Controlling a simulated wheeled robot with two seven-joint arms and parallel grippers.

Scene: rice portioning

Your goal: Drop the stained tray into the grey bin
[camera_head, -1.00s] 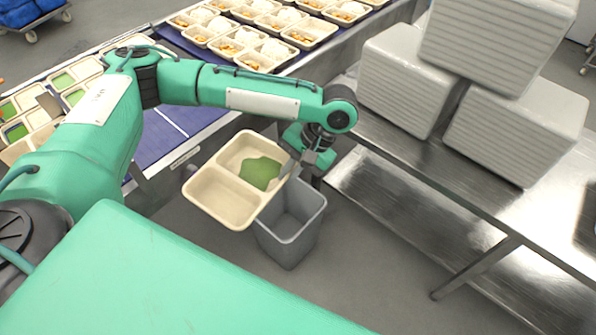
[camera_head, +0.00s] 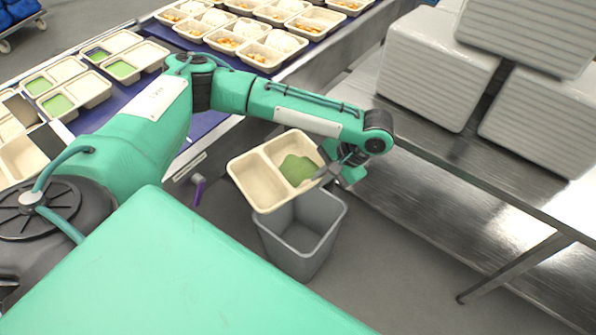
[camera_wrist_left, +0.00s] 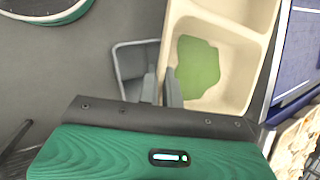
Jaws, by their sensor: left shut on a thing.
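The stained tray (camera_head: 258,184) is cream, with two compartments and a green stain in the right one. My left gripper (camera_head: 328,172) is shut on its right edge and holds it tilted in the air. The grey bin (camera_head: 303,238) stands open on the floor below, and the tray covers part of its mouth in the head view. In the left wrist view, the tray (camera_wrist_left: 240,50) extends away from the left gripper (camera_wrist_left: 169,92), and the bin (camera_wrist_left: 134,68) shows beside it, partly hidden. My right gripper is not in view.
A steel table (camera_head: 440,165) with white stacks (camera_head: 437,65) stands at the right. A conveyor (camera_head: 205,122) with several filled trays (camera_head: 262,50) runs along the back left. A purple-handled item (camera_head: 199,188) shows near the conveyor edge.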

